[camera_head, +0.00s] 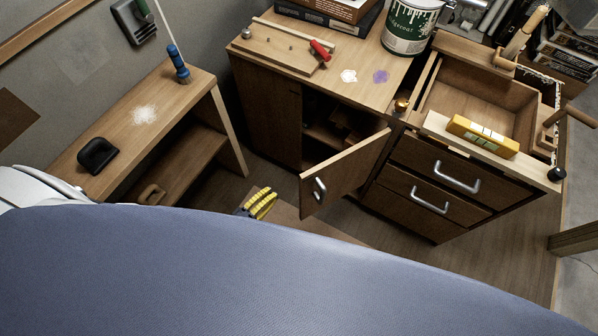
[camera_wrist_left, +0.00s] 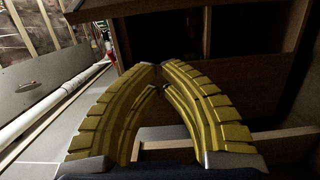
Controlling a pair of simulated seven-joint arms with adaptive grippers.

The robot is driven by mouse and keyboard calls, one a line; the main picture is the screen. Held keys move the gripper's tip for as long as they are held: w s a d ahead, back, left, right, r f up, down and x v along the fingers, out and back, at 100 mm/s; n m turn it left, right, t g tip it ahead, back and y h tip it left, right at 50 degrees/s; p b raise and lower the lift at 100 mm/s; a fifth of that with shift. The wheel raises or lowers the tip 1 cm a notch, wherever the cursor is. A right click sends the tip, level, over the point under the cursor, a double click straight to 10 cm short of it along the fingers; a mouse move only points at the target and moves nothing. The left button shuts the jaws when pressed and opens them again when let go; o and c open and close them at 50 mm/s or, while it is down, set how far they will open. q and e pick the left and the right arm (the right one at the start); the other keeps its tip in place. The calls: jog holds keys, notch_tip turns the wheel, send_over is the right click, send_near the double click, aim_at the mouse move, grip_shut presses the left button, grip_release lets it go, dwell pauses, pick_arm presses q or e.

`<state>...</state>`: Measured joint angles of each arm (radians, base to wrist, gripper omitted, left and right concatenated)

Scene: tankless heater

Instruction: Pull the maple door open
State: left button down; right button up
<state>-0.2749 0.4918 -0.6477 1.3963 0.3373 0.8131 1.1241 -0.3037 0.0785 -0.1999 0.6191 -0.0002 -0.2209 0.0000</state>
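The wooden door (camera_head: 348,168) of the low cabinet stands partly open in the head view, swung out from the cabinet front. Its metal handle (camera_head: 319,189) is on its outer face near the left end. My left gripper (camera_head: 262,203), with yellow ribbed fingers, is low in front of the cabinet, left of the door and apart from the handle. In the left wrist view its fingers (camera_wrist_left: 159,68) curve together at the tips with nothing seen between them. The handle cannot be made out there. My right gripper is not in view.
An open drawer (camera_head: 485,92) with a yellow level (camera_head: 482,136) across its front is right of the door. A paint can (camera_head: 410,27) stands on the cabinet top. A wooden bench (camera_head: 185,112) is at the left. Dark shelf compartments (camera_wrist_left: 232,45) fill the upper wrist view.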

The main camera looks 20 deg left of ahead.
pick_arm(q)
jog(key=x, duration=1)
jog(key=shift+s+d, duration=1.25)
jog(key=shift+s, duration=0.2)
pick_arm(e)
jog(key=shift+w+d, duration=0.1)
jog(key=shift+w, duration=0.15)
